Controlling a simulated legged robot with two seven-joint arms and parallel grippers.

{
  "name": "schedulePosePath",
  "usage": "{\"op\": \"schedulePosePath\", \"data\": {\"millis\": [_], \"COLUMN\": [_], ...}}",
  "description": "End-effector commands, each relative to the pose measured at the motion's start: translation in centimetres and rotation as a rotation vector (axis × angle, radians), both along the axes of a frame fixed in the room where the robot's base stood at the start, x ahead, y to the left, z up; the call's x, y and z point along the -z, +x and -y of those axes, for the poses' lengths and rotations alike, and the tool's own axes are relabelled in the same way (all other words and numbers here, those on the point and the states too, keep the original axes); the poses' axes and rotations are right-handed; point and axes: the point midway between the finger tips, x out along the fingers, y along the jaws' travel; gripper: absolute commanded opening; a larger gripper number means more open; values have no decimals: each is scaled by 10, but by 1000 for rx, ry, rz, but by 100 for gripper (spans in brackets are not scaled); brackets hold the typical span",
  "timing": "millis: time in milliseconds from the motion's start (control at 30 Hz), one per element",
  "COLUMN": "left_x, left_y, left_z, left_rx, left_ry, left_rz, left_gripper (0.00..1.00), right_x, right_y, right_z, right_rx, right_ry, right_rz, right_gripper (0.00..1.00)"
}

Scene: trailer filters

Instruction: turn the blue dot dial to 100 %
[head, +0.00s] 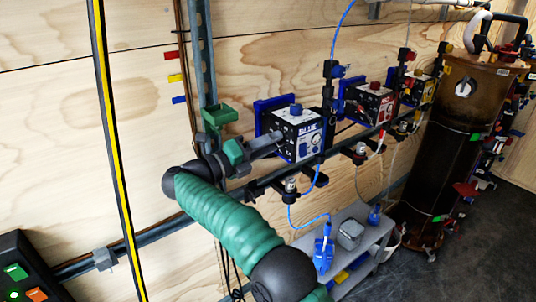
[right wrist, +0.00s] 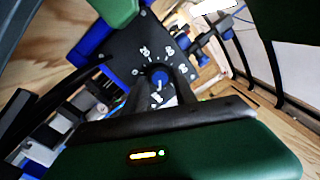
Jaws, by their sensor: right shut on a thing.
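The blue pump box (head: 305,146), labelled BLUE, is mounted on the rail along the wooden wall in the head view. My right gripper (head: 276,139) reaches its left side, where the dial is hidden in this view. In the right wrist view, the blue dial (right wrist: 158,78) sits on a dark face with white scale marks around it. The dark fingers of my right gripper (right wrist: 160,88) are shut on the dial, one at each side. The dial's exact setting is too small to read. My left gripper is not in view.
A red-labelled pump (head: 370,103) and a yellow-labelled pump (head: 418,91) stand farther right on the rail. A blue tube (head: 338,28) rises above the blue pump. A grey shelf (head: 330,240) stands below. A brown cylinder tank (head: 455,140) is at the right.

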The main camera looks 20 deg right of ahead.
Motion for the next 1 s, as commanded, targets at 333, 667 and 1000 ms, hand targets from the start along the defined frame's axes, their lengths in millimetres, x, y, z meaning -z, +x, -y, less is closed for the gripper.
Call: {"op": "schedulePosePath", "data": {"millis": [333, 667, 1000], "left_x": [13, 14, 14], "left_y": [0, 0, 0], "left_z": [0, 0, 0], "left_rx": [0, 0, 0], "left_ry": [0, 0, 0], "left_rz": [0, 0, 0], "left_gripper": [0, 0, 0], "right_x": [-1, -2, -1], "right_y": [1, 1, 1], "right_z": [2, 2, 0], "right_rx": [-1, -1, -1], "right_ry": [32, 36, 36], "right_rz": [100, 110, 106], "right_gripper": [0, 0, 55]}}
